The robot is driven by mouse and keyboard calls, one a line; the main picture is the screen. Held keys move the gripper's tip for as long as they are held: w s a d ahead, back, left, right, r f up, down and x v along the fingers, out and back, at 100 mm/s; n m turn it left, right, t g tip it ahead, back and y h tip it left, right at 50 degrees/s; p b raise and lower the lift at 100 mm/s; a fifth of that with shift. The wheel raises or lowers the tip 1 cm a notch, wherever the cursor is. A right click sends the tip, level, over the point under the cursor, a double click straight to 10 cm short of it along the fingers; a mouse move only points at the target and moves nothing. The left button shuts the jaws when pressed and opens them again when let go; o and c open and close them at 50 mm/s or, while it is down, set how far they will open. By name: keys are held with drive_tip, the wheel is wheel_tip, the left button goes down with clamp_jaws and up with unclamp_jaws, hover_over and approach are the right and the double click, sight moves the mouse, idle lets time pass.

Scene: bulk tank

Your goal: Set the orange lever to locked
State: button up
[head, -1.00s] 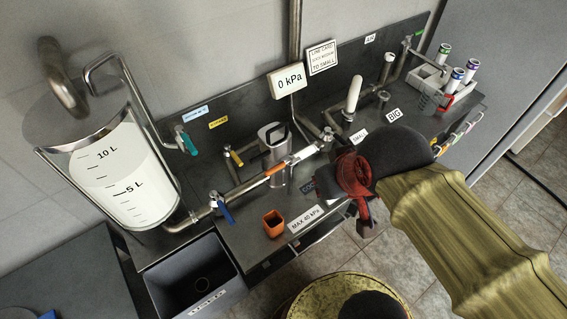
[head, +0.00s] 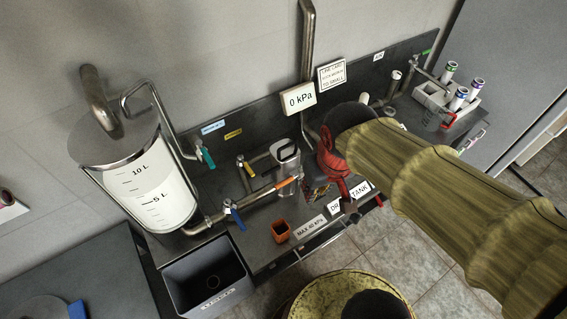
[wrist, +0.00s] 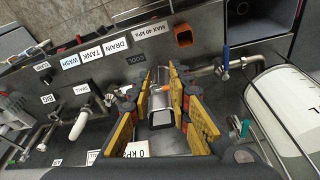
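In the wrist view a small part of the orange lever (wrist: 167,87) shows between my fingers, beside bright metal; the rest is hidden. My gripper (wrist: 162,82) is open, its yellow pads apart on either side of the metal and the orange part. I cannot tell whether a pad touches it. In the head view my gripper (head: 318,182) is just right of the lever, its red finger parts pointing down. No locked mark is readable.
A blue-handled valve (head: 233,214) and a yellow-handled valve (head: 245,165) stand left of the lever. An orange cup (head: 281,230) sits on the bench in front. A tank (head: 140,180) and dark sink (head: 205,278) are at left. A 0 kPa display (head: 298,98) is behind.

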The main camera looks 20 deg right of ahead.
drive_tip(key=w+a+n+g+p, duration=0.4)
drive_tip(key=w+p, duration=0.3)
drive_tip(key=p, duration=0.4)
drive_tip(key=n+p, duration=0.4)
drive_tip(key=n, duration=1.3)
approach(284, 181)
drive_tip(key=shift+g+h, duration=0.3)
drive_tip(key=shift+h, duration=0.1)
drive_tip(key=shift+s+a+f, duration=0.1)
drive_tip(key=shift+s+f, duration=0.05)
drive_tip(key=shift+f, duration=1.2)
drive_tip(key=shift+s+f, duration=0.1)
drive_tip(key=shift+f, duration=1.25)
drive_tip(key=shift+s+a+f, duration=0.1)
drive_tip(key=shift+s+f, duration=0.05)
drive_tip(key=shift+f, duration=1.2)
drive_tip(key=c, duration=0.4)
clamp_jaws()
